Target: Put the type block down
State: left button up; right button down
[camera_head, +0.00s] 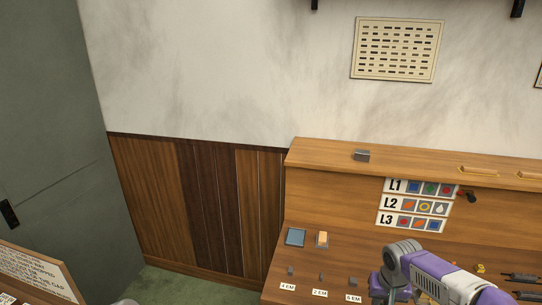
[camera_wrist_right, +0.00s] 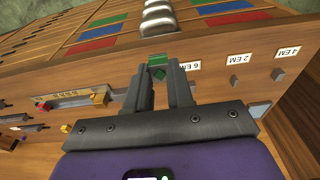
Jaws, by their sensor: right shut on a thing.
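My right gripper (camera_wrist_right: 160,82) is shut on a small green block (camera_wrist_right: 158,73), held between its fingertips in the right wrist view. A green patch lies just behind the block, so its outline is partly hard to separate. I cannot tell whether the block touches the surface below. In the head view my purple and grey right arm comes in at the lower right over the desk (camera_head: 290,259); its fingertips and the block are hidden there. My left gripper is in neither view.
Small grey blocks stand by labels at the desk's front left, including one by "2 EM" (camera_head: 321,277). A blue tray (camera_head: 295,237) and a tan-topped block (camera_head: 322,239) sit behind them. A chart marked L1, L2, L3 (camera_head: 414,206) is on the raised back. A grey block (camera_head: 361,155) sits on the ledge.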

jog(key=s+a+f+n, duration=0.2)
jog(key=s+a+f, duration=0.6)
jog(key=a+f, duration=0.4)
jog(key=shift+a+f+n, duration=0.15)
jog(key=shift+a+n, duration=0.15)
jog(key=shift+n, duration=0.1)
